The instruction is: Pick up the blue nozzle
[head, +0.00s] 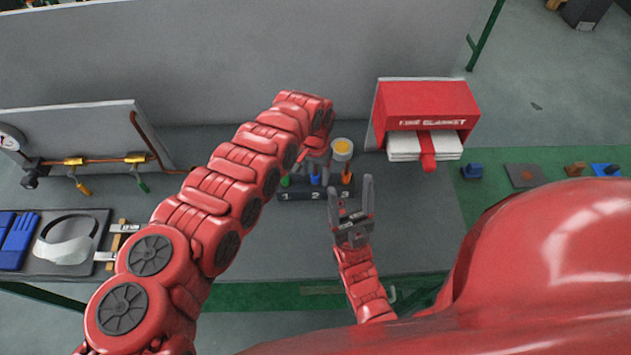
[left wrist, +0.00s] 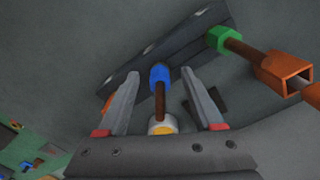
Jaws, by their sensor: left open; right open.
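The blue nozzle (head: 315,180) stands in slot 2 of the dark rack (head: 300,195) in the head view, partly covered by my left gripper (head: 318,163). In the left wrist view, the blue end of the nozzle (left wrist: 160,75) and its brown stem lie between the spread fingers of my left gripper (left wrist: 160,84). The gripper is open, with visible gaps on both sides of the nozzle. My right gripper (head: 353,205) is open and empty, in front of the rack's right end with its fingers pointing away.
A green nozzle (left wrist: 222,40) stands beside the blue one, and an orange-yellow topped one (head: 342,149) is at slot 3. A red fire blanket box (head: 425,103) is at the back right. A tray with gloves and a white visor (head: 66,240) is at the left.

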